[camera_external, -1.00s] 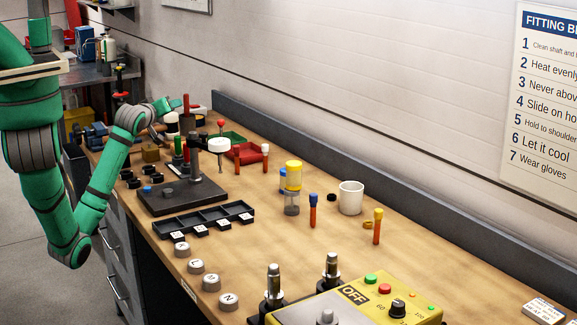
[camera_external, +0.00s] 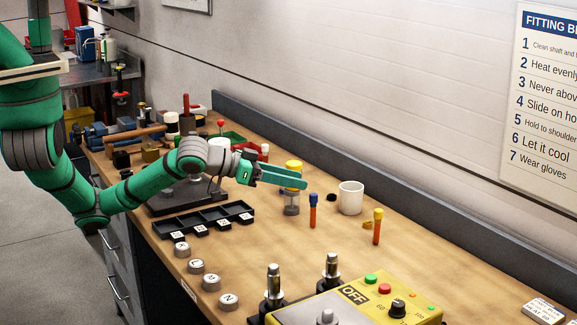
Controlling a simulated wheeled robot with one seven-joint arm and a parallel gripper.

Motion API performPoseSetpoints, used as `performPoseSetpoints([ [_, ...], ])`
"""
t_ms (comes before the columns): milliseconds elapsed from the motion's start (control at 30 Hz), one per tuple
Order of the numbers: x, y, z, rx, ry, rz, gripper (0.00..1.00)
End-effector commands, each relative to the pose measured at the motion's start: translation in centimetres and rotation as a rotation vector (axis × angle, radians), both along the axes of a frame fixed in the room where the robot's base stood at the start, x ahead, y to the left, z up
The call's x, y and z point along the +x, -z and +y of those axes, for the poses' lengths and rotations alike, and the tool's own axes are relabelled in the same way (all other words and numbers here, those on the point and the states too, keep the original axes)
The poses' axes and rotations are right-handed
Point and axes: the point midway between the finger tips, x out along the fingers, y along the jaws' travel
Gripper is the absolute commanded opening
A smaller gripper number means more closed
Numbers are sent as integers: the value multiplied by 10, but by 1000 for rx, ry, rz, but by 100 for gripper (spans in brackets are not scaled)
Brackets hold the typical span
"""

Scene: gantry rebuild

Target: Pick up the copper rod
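My gripper (camera_external: 303,182) is over the middle of the bench. Its green fingers point right and pass in front of a clear jar with a yellow cap (camera_external: 292,208). The fingers overlap in this view, so the gap between them is unclear, and I see nothing held. I cannot surely pick out the copper rod. My gripper is well to the right of that piece.
A white mug (camera_external: 350,198), a blue-and-orange tool (camera_external: 313,211) and a yellow-and-orange one (camera_external: 377,226) stand right of my gripper. A black compartment tray (camera_external: 247,207) lies below my arm. A yellow control box (camera_external: 400,292) is at the front. Bench between is partly clear.

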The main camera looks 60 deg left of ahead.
Motion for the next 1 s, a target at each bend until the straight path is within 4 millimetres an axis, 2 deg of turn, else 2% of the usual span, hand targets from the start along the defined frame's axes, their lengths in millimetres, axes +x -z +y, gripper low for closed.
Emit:
performPoseSetpoints([
  [100,-4,18,2,61,23,33,39],
  [233,1,27,0,80,31,45,39],
  [500,34,41,-13,79,30,44,39],
  [767,49,47,-18,79,29,43,39],
  [1000,77,60,-30,79,30,44,39],
])
